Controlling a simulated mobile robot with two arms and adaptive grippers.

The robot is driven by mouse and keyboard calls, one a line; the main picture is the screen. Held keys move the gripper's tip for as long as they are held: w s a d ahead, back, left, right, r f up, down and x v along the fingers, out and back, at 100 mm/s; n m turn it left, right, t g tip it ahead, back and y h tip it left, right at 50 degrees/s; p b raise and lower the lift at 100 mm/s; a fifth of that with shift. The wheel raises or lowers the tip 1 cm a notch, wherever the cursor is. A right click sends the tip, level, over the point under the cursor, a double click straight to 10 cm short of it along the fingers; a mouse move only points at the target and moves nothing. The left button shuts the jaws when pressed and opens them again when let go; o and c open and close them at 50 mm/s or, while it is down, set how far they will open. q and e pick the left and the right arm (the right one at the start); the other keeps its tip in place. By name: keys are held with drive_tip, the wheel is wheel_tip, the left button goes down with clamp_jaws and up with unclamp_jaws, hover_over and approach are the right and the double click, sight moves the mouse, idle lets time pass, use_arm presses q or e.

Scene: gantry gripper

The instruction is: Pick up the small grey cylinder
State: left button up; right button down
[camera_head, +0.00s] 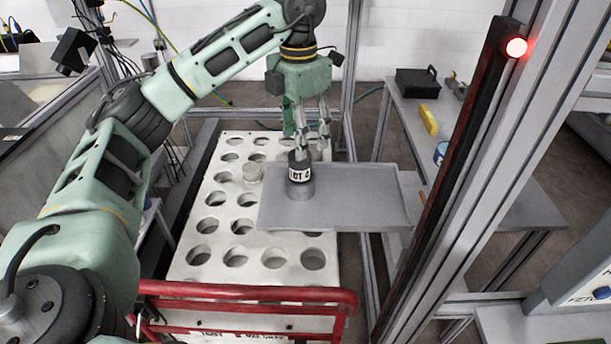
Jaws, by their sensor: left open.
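A small cylinder (301,189) with a grey lower part, a dark top and a white label stands upright on a flat grey tray (365,203). My left gripper (313,146) comes down from above with its fingers pointing down. It is open, and its fingertips are just above and slightly right of the cylinder's top. I cannot tell whether a fingertip touches it. My right gripper is not in view.
The white rack (222,222) with rows of round holes lies under and left of the tray. A red rail (245,292) crosses in front. A grey frame post (475,180) stands at right. A side table holds a black box (417,84) and a yellow block (428,120).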

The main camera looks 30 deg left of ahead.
sight(299, 163)
use_arm(q)
drive_tip(key=shift+w+f, duration=0.15)
drive_tip(key=shift+f, duration=0.4)
drive_tip(key=shift+w+f, duration=0.15)
drive_tip(key=shift+f, duration=0.4)
drive_tip(key=shift+s+f, duration=0.15)
drive_tip(key=shift+f, duration=0.15)
drive_tip(key=shift+s+f, duration=0.25)
wheel_tip(299, 163, down, 4)
drive_tip(key=shift+s+a+r+p, duration=0.15)
drive_tip(key=shift+r+p, duration=0.05)
drive_tip(key=shift+p, duration=0.65)
drive_tip(key=shift+f, duration=0.5)
drive_tip(key=shift+r, duration=0.1)
clamp_jaws()
